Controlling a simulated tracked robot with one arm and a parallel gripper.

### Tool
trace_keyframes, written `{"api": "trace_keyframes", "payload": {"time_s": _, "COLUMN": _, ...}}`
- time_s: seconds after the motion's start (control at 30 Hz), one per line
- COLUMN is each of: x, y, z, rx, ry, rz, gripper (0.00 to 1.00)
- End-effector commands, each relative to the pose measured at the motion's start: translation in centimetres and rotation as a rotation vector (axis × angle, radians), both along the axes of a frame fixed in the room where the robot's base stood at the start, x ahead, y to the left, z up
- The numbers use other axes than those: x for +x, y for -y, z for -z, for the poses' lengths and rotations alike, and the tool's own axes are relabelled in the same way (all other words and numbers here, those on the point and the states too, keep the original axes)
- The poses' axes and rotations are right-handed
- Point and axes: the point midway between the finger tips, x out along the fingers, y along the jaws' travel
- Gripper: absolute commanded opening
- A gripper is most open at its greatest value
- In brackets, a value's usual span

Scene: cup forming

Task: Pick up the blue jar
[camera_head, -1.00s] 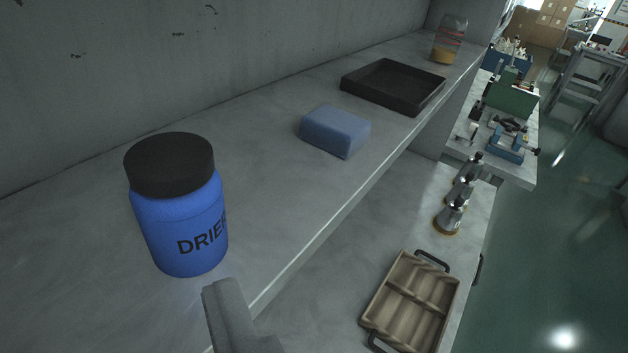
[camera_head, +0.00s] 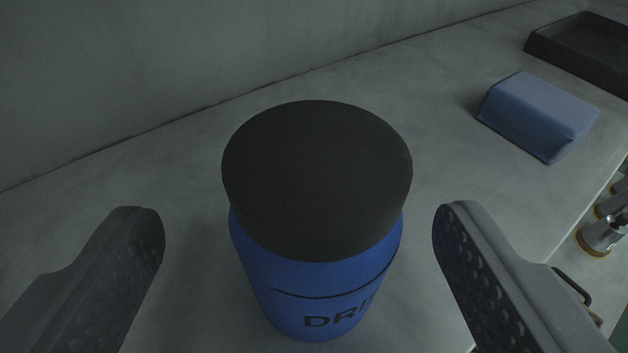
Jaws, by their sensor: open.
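The blue jar (camera_head: 300,285) stands upright on the grey shelf, with a wide black lid and dark lettering on its front. It is in the middle of the view. My gripper (camera_head: 298,225) is open, with one grey finger to the left of the jar and one to the right. A gap shows between each finger and the jar, and neither appears to touch it. The lower edge of the jar is close to the bottom of the picture.
A blue-grey block (camera_head: 538,115) lies on the shelf (camera_head: 440,110) to the right, with a black tray (camera_head: 585,50) beyond it. The wall (camera_head: 200,60) rises behind the jar. Metal pots (camera_head: 602,235) stand below the shelf's right edge.

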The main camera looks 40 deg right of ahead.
Motion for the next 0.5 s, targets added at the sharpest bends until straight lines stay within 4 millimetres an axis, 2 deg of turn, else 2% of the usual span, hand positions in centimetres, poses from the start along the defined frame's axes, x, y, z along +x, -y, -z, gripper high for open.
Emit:
{"api": "trace_keyframes", "payload": {"time_s": 0.17, "x": 0.6, "y": 0.7, "z": 0.3, "rx": 0.002, "ry": -0.001, "rz": 0.001, "gripper": 0.75}}
{"api": "trace_keyframes", "payload": {"time_s": 0.5, "x": 3.3, "y": 3.2, "z": 1.2, "rx": 0.002, "ry": -0.002, "rz": 0.001, "gripper": 0.75}}
